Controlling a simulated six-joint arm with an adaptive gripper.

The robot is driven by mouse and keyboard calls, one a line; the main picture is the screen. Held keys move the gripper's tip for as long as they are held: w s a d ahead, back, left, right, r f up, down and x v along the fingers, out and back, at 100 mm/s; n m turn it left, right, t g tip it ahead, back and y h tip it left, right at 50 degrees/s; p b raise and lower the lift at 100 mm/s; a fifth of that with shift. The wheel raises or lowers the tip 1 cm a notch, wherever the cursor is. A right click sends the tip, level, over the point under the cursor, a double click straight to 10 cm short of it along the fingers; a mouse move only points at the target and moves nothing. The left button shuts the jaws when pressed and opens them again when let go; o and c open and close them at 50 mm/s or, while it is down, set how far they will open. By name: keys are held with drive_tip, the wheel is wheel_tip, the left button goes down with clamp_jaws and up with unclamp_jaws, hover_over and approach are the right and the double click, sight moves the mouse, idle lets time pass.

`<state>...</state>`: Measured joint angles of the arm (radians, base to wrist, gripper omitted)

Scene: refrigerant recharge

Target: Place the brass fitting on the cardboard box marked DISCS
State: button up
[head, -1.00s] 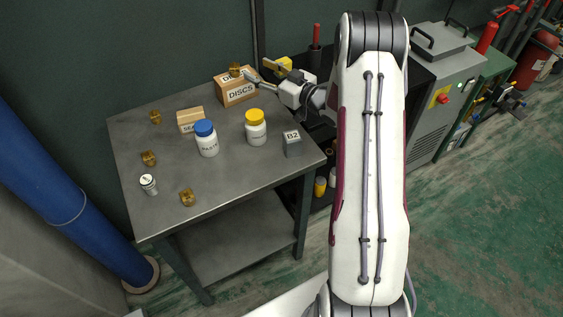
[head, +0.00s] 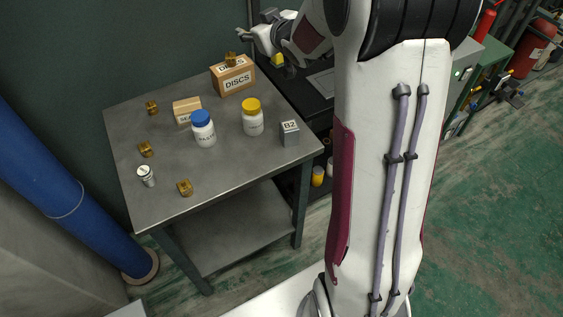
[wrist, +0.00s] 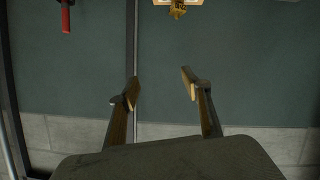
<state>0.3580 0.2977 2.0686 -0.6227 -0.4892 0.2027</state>
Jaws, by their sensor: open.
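The cardboard box marked DISCS (head: 236,84) stands at the back right of the metal table. A brass fitting (head: 231,59) rests on top of it, and the fitting also shows at the top edge of the wrist view (wrist: 178,9). My gripper (wrist: 160,87) is open with nothing between its fingers. In the head view my gripper (head: 245,40) is raised above and behind the box, apart from the fitting. Other brass fittings sit on the table: one at the back left (head: 152,108), one at the left (head: 146,149) and one near the front (head: 185,188).
On the table (head: 235,157) stand a small cardboard box (head: 183,114), a blue-capped bottle (head: 203,132), a yellow-capped bottle (head: 253,120), a grey B2 block (head: 289,135) and a small white canister (head: 146,177). A wall is behind. The front right of the tabletop is clear.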

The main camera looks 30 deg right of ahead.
drive_tip(key=s+a+r+m+g+h, duration=0.1)
drive_tip(key=s+a+r+g, duration=0.15)
drive_tip(key=s, duration=0.55)
drive_tip(key=s+a+r+m+g+h, duration=0.1)
drive_tip(key=s+a+r, duration=0.15)
drive_tip(key=s, duration=0.65)
drive_tip(key=s+a+f+g+y, duration=0.1)
drive_tip(key=s+a, duration=0.4)
drive_tip(key=s, duration=0.7)
drive_tip(key=s+a+f+g+y, duration=0.1)
drive_tip(key=s+a+f+g, duration=0.2)
drive_tip(key=s, duration=0.9)
drive_tip(key=a, duration=0.3)
drive_tip(key=shift+s+f+g+y, duration=0.15)
drive_tip(key=shift+f+g+y, duration=0.2)
drive_tip(key=shift+f+y, duration=0.05)
